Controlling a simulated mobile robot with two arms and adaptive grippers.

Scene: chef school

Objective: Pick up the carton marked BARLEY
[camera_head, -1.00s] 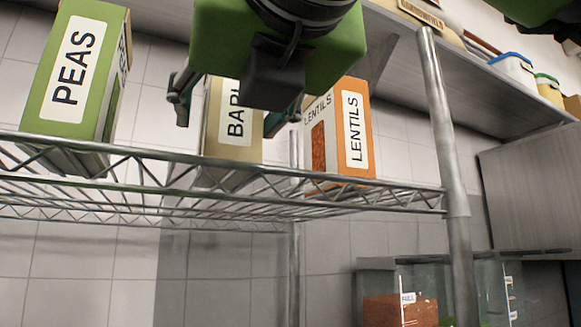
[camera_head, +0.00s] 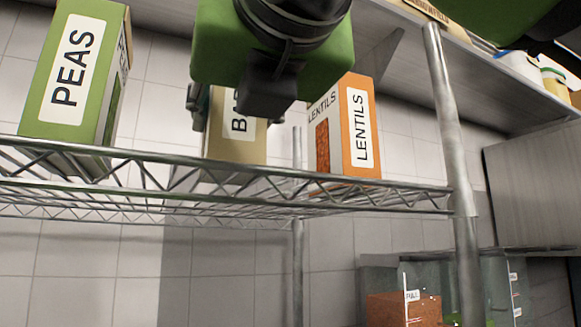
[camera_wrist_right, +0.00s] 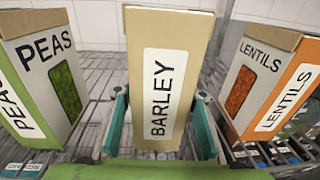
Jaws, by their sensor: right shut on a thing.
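The tan BARLEY carton (camera_head: 236,146) stands upright on the wire shelf, between the other two cartons. In the head view its upper part is hidden behind my right gripper (camera_head: 236,112). The right wrist view shows the carton (camera_wrist_right: 190,70) face on, with its label readable. My right gripper (camera_wrist_right: 160,130) has one teal-padded finger on each side of the carton's lower part and is shut on it. I cannot see a clear gap under the carton. My left gripper is not in view.
A green PEAS carton (camera_head: 75,75) stands to the left and an orange LENTILS carton (camera_head: 360,135) close on the right. The wire shelf (camera_head: 150,178) ends at a metal post (camera_head: 448,120). An upper shelf (camera_head: 420,70) holds containers. Clear bins (camera_head: 400,305) stand lower right.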

